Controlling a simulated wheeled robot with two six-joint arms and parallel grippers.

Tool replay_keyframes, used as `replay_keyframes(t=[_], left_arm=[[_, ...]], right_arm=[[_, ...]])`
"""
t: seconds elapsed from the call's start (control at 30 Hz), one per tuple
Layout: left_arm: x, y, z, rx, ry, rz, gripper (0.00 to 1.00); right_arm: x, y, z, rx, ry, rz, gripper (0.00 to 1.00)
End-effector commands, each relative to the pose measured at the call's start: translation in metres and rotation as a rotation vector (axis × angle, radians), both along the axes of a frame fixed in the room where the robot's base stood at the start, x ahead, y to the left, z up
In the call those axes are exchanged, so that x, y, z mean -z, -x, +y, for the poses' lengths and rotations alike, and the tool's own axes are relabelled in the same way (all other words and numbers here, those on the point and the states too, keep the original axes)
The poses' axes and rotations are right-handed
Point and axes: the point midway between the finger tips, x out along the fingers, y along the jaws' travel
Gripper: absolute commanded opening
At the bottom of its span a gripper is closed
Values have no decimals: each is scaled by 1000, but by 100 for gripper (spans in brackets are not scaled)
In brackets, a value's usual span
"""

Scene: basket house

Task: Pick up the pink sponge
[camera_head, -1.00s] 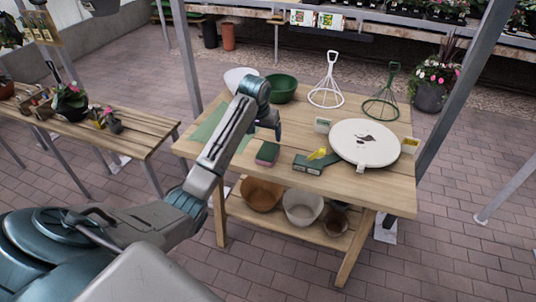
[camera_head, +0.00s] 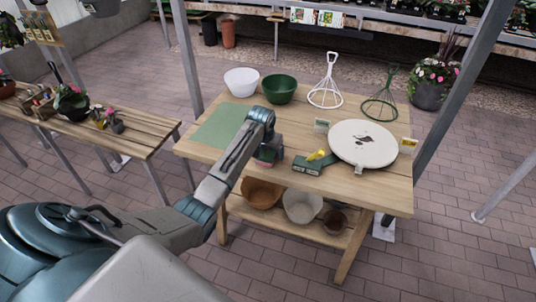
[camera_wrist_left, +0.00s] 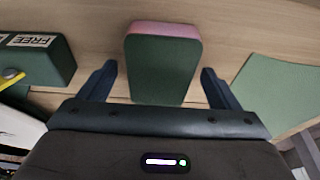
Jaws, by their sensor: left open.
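The pink sponge (camera_head: 267,158) has a dark green face and lies on the wooden table (camera_head: 232,167) near its front edge. My left gripper (camera_head: 270,147) is right over it in the head view and partly hides it. In the left wrist view the sponge (camera_wrist_left: 163,62) shows its green face and a pink strip along its far edge. My left gripper (camera_wrist_left: 160,85) is open there, with one finger on each side of the sponge and a gap to each. The right gripper is not in view.
A dark green box with a yellow piece (camera_head: 313,163) sits to the right of the sponge. A round white board (camera_head: 372,140) lies farther right. A green mat (camera_head: 214,128) is to the left. White (camera_head: 241,80) and green (camera_head: 279,88) bowls stand behind.

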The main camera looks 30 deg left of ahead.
Motion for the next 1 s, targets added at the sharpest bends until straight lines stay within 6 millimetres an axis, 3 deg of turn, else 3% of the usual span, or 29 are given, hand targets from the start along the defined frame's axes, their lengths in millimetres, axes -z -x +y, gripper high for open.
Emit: replay_keyframes(t=[0.9, 0.93, 1.0], left_arm=[[5, 0, 0, 0, 0, 1, 85], [5, 0, 0, 0, 0, 1, 83], [5, 0, 0, 0, 0, 1, 69]], right_arm=[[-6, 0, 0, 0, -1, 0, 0], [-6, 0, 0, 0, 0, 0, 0], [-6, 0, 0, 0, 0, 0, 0]])
